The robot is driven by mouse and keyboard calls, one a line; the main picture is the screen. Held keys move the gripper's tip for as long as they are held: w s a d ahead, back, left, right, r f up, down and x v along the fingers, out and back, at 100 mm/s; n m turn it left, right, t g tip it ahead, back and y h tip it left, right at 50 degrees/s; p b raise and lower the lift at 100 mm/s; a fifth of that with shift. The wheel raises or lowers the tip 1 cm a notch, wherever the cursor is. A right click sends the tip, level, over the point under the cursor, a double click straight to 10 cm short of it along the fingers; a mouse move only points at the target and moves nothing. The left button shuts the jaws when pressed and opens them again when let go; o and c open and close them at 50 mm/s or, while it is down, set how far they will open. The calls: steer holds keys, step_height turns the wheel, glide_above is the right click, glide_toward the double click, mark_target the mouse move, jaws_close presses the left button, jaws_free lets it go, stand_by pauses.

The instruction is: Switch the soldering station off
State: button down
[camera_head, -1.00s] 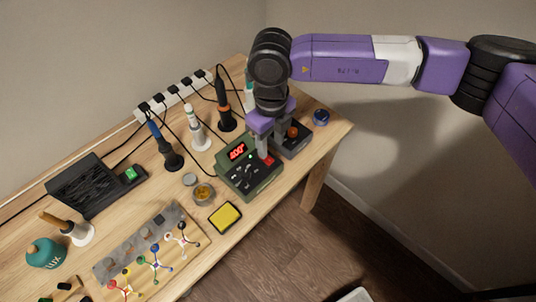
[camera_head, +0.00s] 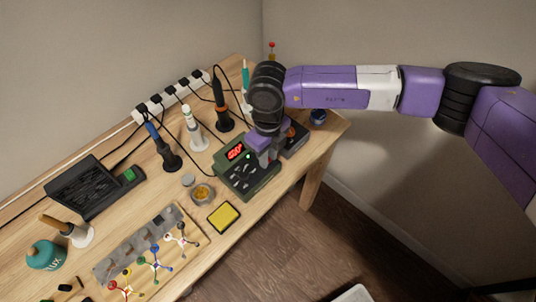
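The soldering station is a dark green box (camera_head: 243,183) near the right end of the bench. Its red digital display (camera_head: 235,152) is lit, and a small green light and several dark buttons show on its sloped face. My gripper (camera_head: 269,159) points down at the right side of that face, where a red switch showed earlier. The grey fingertips now cover most of that spot. The fingers look close together, but I cannot tell whether they are fully shut or touching the station.
A second dark unit with an orange knob (camera_head: 294,132) stands just right of the station, partly behind my gripper. Irons in stands (camera_head: 222,118), a small metal pot (camera_head: 203,193) and a yellow sponge (camera_head: 224,217) are nearby. A power strip (camera_head: 170,97) runs along the wall.

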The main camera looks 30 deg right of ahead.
steer(key=shift+w+r+g+h, duration=0.1)
steer(key=shift+w+g+h, duration=0.3)
steer(key=shift+g, duration=0.6)
steer(key=shift+g+b, duration=0.45)
steer(key=shift+g, duration=0.05)
steer(key=shift+r, duration=0.1)
steer(key=shift+a, duration=0.1)
steer(key=c, duration=1.2)
jaws_free()
steer(key=shift+c, duration=0.2)
steer(key=shift+b+v, duration=0.45)
steer(key=shift+v, duration=3.45)
steer(key=shift+w+a, duration=0.15)
